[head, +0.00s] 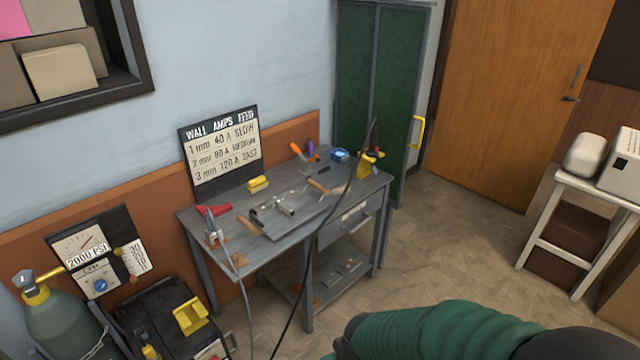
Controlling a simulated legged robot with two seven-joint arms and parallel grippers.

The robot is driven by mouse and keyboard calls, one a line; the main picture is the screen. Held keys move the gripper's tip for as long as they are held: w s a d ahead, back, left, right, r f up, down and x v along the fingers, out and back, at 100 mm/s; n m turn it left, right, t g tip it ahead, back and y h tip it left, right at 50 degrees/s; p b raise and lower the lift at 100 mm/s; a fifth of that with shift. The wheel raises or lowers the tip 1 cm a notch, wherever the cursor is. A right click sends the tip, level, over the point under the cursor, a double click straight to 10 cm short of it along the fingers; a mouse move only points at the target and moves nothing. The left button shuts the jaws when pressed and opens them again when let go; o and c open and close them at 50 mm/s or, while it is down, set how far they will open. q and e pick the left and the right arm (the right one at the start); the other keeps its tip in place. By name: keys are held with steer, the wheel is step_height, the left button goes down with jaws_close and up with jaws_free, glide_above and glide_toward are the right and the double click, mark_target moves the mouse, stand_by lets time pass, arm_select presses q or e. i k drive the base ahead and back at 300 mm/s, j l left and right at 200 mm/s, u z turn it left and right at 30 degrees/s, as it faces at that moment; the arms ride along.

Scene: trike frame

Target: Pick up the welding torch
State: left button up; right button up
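The welding torch (373,132) appears to be the slim dark piece standing upright at the right end of the grey metal workbench (345,203). It is at a yellow holder (369,163), and a black cable runs from it down past the bench front to the floor. At this size I cannot tell its grip or nozzle, or exactly how it sits in the holder. Neither of my grippers is in view.
On the bench are a metal workpiece (283,207), a red-handled clamp (213,228) with a grey cable, a yellow block (258,184) and a blue item (340,155). A gas cylinder (58,325) stands lower left. A green cabinet (350,80) stands behind. The floor right of the bench is clear.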

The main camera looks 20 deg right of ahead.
mark_target(371, 153)
steer(key=i+l, duration=0.2)
steer(key=l, duration=0.2)
steer(key=i+l+u, duration=0.15)
steer(key=l, duration=0.2)
steer(key=i+l, duration=0.25)
steer(key=l, duration=0.15)
steer(key=i+l+u, duration=0.1)
steer(key=l, duration=0.3)
steer(key=i+l, duration=0.25)
steer(key=l, duration=0.2)
steer(key=i+l+u, duration=0.15)
steer(key=l, duration=0.25)
steer(key=i+l, duration=0.2)
steer(key=l, duration=0.25)
steer(key=i+l+u, duration=0.1)
steer(key=l, duration=0.3)
steer(key=i, duration=0.05)
